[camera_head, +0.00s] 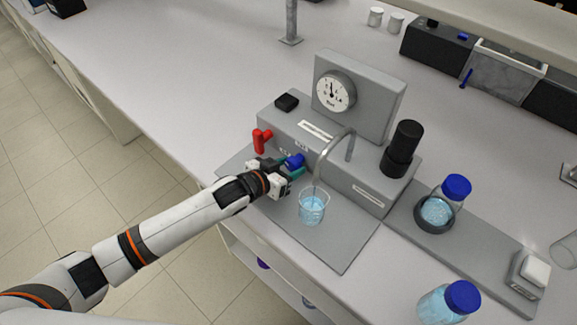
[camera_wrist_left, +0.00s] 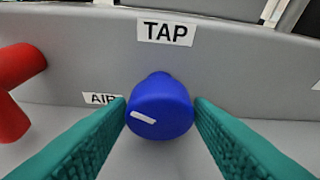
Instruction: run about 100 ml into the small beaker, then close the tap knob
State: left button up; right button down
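The blue tap knob (camera_wrist_left: 160,108) sits under the TAP label on the grey rig. Its white mark lies nearly level, tilted slightly down to the right. It also shows in the head view (camera_head: 294,160). My left gripper (camera_head: 284,166) has its green fingers (camera_wrist_left: 160,118) on either side of the knob, against its sides. The small beaker (camera_head: 312,208) stands upright on the grey base plate below the bent metal spout (camera_head: 318,172). It holds pale blue liquid over much of its height; its graduations are unreadable. I cannot tell whether liquid is running. My right gripper is out of view.
A red handle (camera_head: 262,140) stands left of the knob, near the AIR label (camera_wrist_left: 101,99). A dial gauge (camera_head: 335,91) rises behind. Blue-capped bottles (camera_head: 456,188) (camera_head: 462,297) and a black cylinder (camera_head: 403,150) are to the right.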

pick_arm(q)
jog(key=c, duration=0.6)
jog(key=shift+m+y+p, duration=0.3)
jog(key=shift+m, duration=0.1)
jog(key=shift+s+m+t+y, duration=0.1)
jog(key=shift+m+t+y, duration=0.25)
jog(key=shift+m, duration=0.35)
jog(key=shift+d+m+t+y, duration=0.1)
jog(key=shift+m+t+y, duration=0.45)
jog(key=shift+m, duration=0.55)
